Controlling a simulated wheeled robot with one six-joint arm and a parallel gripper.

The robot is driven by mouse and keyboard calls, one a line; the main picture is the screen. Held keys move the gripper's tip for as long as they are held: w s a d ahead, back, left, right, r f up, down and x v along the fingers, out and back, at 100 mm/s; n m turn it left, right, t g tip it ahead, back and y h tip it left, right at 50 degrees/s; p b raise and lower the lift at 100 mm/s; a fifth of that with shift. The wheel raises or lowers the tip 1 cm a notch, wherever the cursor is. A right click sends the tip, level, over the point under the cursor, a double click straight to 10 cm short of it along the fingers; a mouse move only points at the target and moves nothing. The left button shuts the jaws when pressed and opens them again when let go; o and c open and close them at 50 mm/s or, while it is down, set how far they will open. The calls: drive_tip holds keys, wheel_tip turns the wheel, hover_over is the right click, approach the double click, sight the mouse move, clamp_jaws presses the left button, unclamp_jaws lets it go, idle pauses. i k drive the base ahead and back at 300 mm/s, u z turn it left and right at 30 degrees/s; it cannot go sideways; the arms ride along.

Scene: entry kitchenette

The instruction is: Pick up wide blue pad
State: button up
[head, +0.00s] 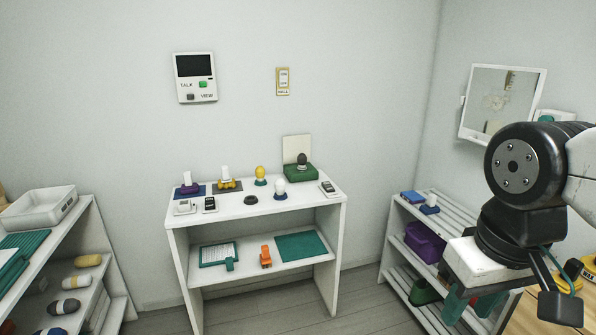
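A flat dark-blue pad (201,192) lies on the top of the white table at its left end, with a purple-based, white-handled thing standing on it. A smaller, thicker blue piece (412,197) lies on the top of the right slatted rack. I cannot tell for certain which one is the wide blue pad. My gripper (472,308) hangs at the right, in front of the right rack. Its two teal fingers are apart, and nothing shows between them. It is away from both blue things.
The white table (260,205) carries several small knobbed things and a green box (300,173). Its lower shelf holds a teal mat (301,246) and an orange piece (265,257). A left shelf holds a white tray (40,207). The right rack holds a purple bin (425,240).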

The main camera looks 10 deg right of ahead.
sight(430, 207)
drive_tip(key=i, duration=2.4)
drive_tip(key=z, duration=1.6)
drive_tip(key=i, duration=0.5)
